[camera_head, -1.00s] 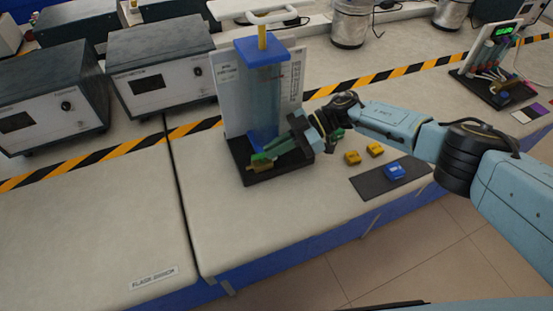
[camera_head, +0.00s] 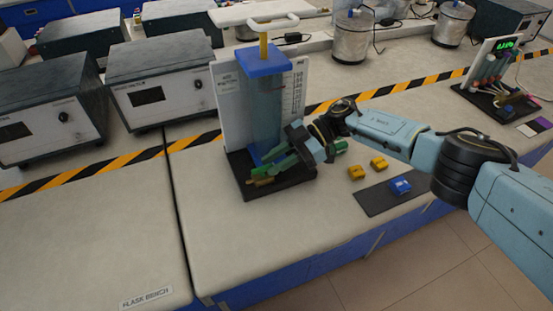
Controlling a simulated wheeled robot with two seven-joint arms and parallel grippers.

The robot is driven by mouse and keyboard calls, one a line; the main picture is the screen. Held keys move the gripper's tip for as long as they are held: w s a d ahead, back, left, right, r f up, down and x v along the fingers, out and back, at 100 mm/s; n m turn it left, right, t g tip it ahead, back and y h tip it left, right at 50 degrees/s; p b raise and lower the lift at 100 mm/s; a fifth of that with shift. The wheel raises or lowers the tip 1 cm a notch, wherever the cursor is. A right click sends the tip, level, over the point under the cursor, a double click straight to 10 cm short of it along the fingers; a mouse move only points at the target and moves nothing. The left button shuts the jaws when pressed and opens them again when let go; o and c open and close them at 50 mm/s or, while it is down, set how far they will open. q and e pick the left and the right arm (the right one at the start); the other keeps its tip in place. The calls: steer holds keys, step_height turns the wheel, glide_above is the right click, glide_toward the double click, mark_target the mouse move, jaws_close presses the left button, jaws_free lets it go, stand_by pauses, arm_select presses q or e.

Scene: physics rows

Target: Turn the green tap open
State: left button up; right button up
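The apparatus has a clear blue-tinted column (camera_head: 266,112) with a blue top (camera_head: 262,61) and a white T-handle, standing on a black base (camera_head: 241,183) before a white scale board. A green tap (camera_head: 264,168) with a brass-coloured end (camera_head: 262,182) sits low at the front of the column. My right gripper (camera_head: 280,161) reaches in from the right, its fingers at the tap and partly covering it. Contact and finger gap are unclear, as the fingers blend with the green parts. My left gripper is not in view.
A green item (camera_head: 341,147) shows behind my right wrist. Grey instrument boxes (camera_head: 168,88) stand at left. The front-left bench is clear.

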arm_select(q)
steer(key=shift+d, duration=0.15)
arm_select(e)
steer(key=shift+o, duration=0.2)
steer(key=shift+r, duration=0.1)
steer(key=shift+w+d, duration=0.1)
